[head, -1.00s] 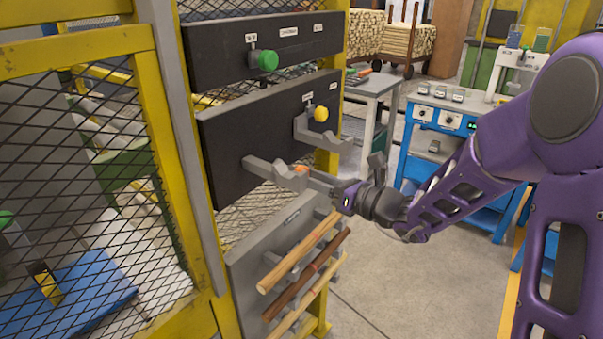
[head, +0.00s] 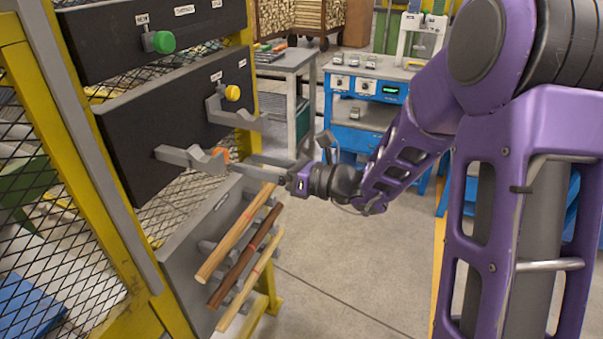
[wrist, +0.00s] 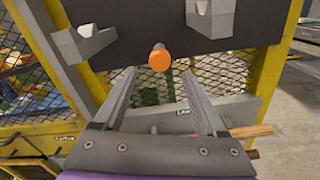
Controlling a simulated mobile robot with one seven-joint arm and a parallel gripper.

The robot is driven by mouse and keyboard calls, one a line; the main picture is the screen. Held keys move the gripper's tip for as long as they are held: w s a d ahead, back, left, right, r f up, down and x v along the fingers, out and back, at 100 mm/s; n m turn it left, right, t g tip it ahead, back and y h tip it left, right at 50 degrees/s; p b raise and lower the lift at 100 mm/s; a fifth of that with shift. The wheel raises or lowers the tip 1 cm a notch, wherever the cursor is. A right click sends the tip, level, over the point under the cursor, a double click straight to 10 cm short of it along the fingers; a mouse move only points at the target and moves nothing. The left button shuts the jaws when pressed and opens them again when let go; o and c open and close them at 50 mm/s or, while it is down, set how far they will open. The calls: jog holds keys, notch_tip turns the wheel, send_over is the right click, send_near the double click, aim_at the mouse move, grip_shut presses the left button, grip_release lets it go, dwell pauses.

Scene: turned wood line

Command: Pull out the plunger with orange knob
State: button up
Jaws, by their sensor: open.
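The orange knob (wrist: 159,60) faces the wrist camera, just beyond and between the open fingertips of my gripper (wrist: 159,74). It sits at the lower edge of a black panel (wrist: 150,22). In the head view the orange knob (head: 221,155) shows only in part, beside a grey cradle bracket (head: 190,157). My gripper (head: 238,164) reaches in from the right at the height of the knob. The jaws are apart with nothing held between them. The plunger's shaft behind the knob is mostly hidden.
A yellow knob (head: 232,93) and another grey bracket (head: 235,115) are farther along the panel. A green knob (head: 163,42) is on the panel above. Several wooden rods (head: 236,232) rest on a lower rack.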

jog(key=v, duration=1.1)
jog(key=shift+d, duration=0.25)
jog(key=shift+s, duration=0.15)
